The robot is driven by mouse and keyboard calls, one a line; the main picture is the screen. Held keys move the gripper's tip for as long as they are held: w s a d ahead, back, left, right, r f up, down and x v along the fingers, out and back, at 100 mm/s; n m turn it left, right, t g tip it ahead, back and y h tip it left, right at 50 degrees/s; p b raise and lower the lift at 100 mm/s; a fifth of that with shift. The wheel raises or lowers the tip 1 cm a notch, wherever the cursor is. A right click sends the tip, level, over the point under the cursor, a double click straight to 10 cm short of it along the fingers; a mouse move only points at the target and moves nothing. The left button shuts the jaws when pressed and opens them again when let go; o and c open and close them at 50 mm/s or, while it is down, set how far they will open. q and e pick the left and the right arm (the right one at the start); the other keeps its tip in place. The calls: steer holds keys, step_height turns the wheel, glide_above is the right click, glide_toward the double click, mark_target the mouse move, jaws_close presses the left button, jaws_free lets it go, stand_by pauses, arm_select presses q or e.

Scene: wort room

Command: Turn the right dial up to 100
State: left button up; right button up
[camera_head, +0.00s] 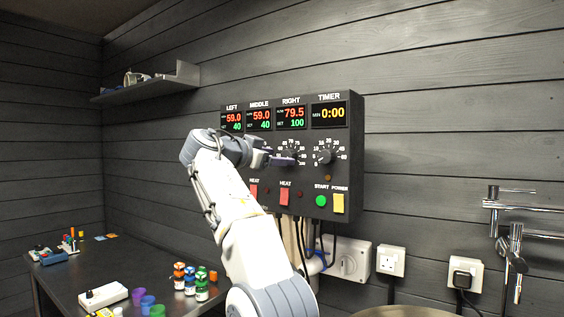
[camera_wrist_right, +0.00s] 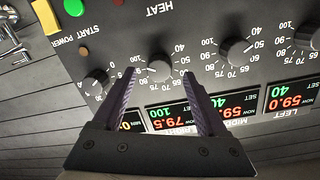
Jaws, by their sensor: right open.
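The black control box (camera_head: 352,130) hangs on the wall. Its RIGHT display (camera_head: 291,117) reads 79.5 in red and SET 100 in green. The right dial (camera_wrist_right: 160,69) is a black knob with a white scale, visible between my finger tips in the wrist view; my gripper hides most of it in the head view. My right gripper (camera_wrist_right: 160,76) is open, one finger on each side of the knob; it also shows in the head view (camera_head: 291,160). I cannot tell whether the fingers touch the knob. My left gripper is not in view.
The timer dial (camera_head: 326,157) is close to the right of my gripper. Below are red heat switches (camera_head: 285,196), a green start button (camera_head: 321,201) and a yellow power switch (camera_head: 338,203). A dark table (camera_head: 118,265) with small bottles and cups stands lower left.

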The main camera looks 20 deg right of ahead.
steer(key=b+v, duration=0.1)
steer(key=v, duration=0.6)
steer(key=shift+a, duration=0.25)
steer(key=shift+s, duration=0.15)
